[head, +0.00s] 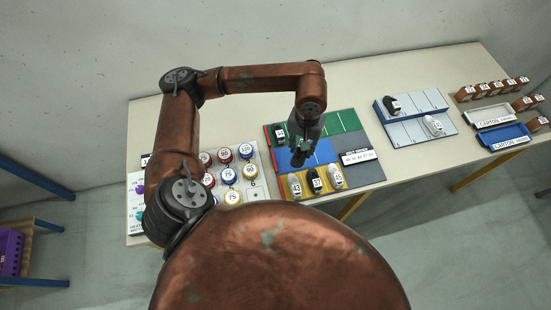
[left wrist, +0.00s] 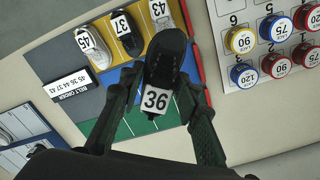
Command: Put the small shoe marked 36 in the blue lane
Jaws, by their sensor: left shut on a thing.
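The small black shoe marked 36 (left wrist: 157,75) has a white number tag and sits between the fingers of my left gripper (head: 301,150), which is shut on it. In the head view the shoe (head: 298,160) shows dark below the gripper, over the left part of the blue lane (head: 323,156). In the left wrist view the blue lane (left wrist: 110,77) shows beside the left finger. I cannot tell whether the shoe touches the lane. My right gripper is not in view.
The yellow lane in front holds shoes 43 (head: 295,187), 37 (head: 314,180) and 45 (head: 336,177). A dark shoe (head: 280,132) stands in the green lane (head: 341,121) behind. A board of numbered round pieces (head: 228,172) lies left. The blue lane's right part is free.

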